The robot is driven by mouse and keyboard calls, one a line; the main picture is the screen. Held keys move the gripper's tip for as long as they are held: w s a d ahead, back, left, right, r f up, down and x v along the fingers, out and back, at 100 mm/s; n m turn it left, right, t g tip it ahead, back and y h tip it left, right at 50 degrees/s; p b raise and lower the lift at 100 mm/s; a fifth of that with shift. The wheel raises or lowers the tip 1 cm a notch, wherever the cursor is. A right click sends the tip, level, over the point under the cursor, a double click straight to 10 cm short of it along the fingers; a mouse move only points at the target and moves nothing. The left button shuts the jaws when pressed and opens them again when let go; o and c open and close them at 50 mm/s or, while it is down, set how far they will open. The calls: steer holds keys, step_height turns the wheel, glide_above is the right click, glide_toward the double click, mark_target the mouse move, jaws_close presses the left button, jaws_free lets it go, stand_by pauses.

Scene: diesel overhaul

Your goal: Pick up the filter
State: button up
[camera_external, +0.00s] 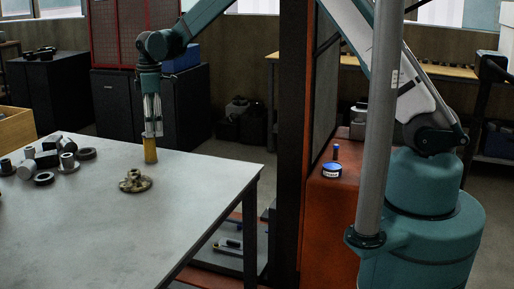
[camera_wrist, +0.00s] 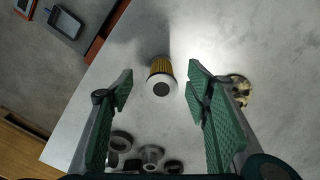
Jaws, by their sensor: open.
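The filter (camera_external: 150,150) is a small yellow cylinder standing upright on the grey table (camera_external: 215,185) near its far edge. In the wrist view the filter (camera_wrist: 161,79) shows a pale end cap with a dark round centre and pleated yellow sides. My gripper (camera_external: 152,128) points down right above the filter. In the wrist view my gripper (camera_wrist: 160,85) is open, with its green pads on either side of the filter and a gap to each. The external view does not show clearly whether the fingertips reach below the filter's top.
A brassy flanged part (camera_external: 135,182) stands near the filter; it also shows beside the right finger in the wrist view (camera_wrist: 240,88). Several dark and metallic rings and cylinders (camera_external: 48,160) lie at the table's left. The table's right side is clear.

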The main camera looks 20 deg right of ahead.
mark_target(163, 151)
steer(key=shift+a+f+n, duration=0.3)
steer(key=shift+a+f, duration=0.7)
steer(key=shift+f, duration=0.05)
steer(key=shift+f, duration=1.3)
steer(key=shift+f+p, duration=0.4)
steer(key=shift+f, duration=2.2)
steer(key=shift+c, duration=0.4)
steer(key=c, duration=0.9)
